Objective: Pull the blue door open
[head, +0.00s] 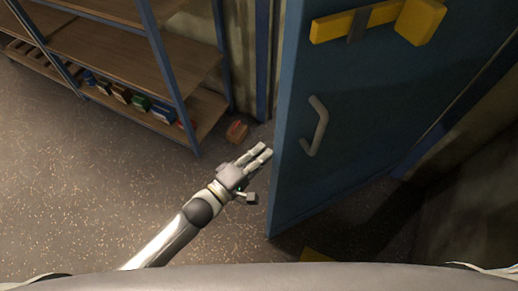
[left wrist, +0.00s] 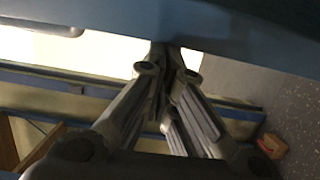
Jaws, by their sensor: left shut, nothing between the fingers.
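The blue door (head: 345,185) stands ajar, its near free edge turned toward me. A grey bar handle (head: 318,127) is on its face, and a yellow bar (head: 355,20) crosses it higher up. My left gripper (head: 262,153) is at the door's left edge, its fingers pointing at that edge, away from the handle. In the left wrist view the fingers (left wrist: 166,62) are together and empty, and their tips reach the blue panel (left wrist: 250,35). I cannot tell whether they touch it. My right gripper is not in view.
A wooden shelf unit (head: 130,45) with blue posts stands at the left, with several small boxes on its lowest shelf. A small brown box (head: 236,131) lies on the floor near the door. The speckled floor (head: 80,190) at the left is clear.

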